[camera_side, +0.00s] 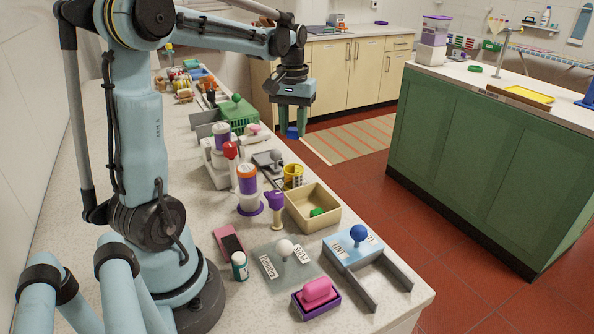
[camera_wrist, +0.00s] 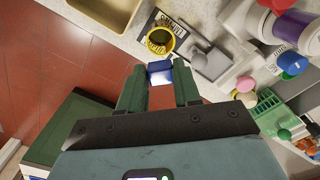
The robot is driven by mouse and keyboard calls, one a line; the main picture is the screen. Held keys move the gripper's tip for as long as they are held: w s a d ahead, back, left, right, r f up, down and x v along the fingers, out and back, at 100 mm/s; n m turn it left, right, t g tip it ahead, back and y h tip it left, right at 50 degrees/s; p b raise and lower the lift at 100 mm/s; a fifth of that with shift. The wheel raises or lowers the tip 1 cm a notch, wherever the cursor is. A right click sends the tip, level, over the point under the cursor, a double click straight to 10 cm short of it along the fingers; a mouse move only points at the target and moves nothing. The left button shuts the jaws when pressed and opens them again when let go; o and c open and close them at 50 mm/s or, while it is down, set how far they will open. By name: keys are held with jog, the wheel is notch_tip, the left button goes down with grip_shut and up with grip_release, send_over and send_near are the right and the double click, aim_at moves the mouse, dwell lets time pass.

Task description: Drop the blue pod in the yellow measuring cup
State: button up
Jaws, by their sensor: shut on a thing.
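My gripper (camera_side: 292,131) is shut on the blue pod (camera_side: 292,132), held in the air at the counter's far-right edge, over or close to the floor side. In the wrist view the blue pod (camera_wrist: 159,71) sits between the green fingertips (camera_wrist: 158,82). The yellow measuring cup (camera_side: 293,176) stands on the counter in front of the gripper in the side view, nearer the camera and lower. In the wrist view the cup (camera_wrist: 160,38) is just beyond the pod, with its open mouth showing. The pod and cup are apart.
A tan bin (camera_side: 313,208) with a green item stands beside the cup. A grey plate with a knob (camera_side: 268,160) lies on the cup's other side. A green basket (camera_side: 239,113) and purple-and-white jars (camera_side: 247,184) crowd the counter. Red floor (camera_side: 440,190) lies beyond the edge.

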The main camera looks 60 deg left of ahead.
jog(key=shift+f, duration=4.15)
jog(key=o, duration=1.1)
jog(key=shift+r, duration=3.55)
